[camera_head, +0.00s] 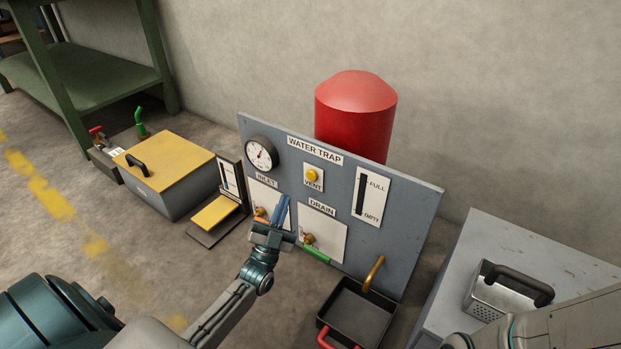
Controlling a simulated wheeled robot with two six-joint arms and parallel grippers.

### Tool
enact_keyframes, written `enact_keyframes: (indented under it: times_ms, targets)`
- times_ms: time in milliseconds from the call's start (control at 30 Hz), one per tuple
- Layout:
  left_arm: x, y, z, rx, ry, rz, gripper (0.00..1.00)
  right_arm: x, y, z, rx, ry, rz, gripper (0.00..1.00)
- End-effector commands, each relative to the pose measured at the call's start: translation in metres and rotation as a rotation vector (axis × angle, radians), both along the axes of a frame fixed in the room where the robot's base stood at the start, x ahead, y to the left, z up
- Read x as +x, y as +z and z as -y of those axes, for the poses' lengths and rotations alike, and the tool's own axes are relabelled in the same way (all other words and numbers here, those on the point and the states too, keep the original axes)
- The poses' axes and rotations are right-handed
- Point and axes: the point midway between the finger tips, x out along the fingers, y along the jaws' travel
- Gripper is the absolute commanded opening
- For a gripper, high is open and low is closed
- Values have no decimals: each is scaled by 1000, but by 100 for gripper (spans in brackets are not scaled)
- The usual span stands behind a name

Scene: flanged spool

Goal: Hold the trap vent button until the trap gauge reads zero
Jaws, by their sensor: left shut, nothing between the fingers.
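The grey WATER TRAP panel (420,208) stands tilted on the floor. Its yellow VENT button (312,175) sits at the upper middle, with nothing touching it that I can see. The round trap gauge (261,154) is at the panel's upper left; its needle is too small to read surely. My left gripper (284,212) is shut and empty in front of the panel, below and left of the button. It hides part of the INLET area and its valve. My right arm shows at the lower right, but its gripper fingers cannot be made out.
The DRAIN valve with green handle (317,254) is just right of my left gripper. A black tray (357,312) lies below a brass spout (374,273). A red tank (356,115) stands behind. A yellow-lidded box (175,165) is left; a grey bench (505,262) is right.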

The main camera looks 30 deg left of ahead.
Motion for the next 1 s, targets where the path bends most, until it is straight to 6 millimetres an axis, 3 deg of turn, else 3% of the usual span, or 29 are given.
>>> enact_keyframes:
  times_ms: [500,1000]
  targets:
    - [67,-2,5,0,0,1,0,3,-28,0,-4,22,-29,36]
    - [77,0,6,-1,1,1,0,4,-28,-1,-8,21,-37,36]
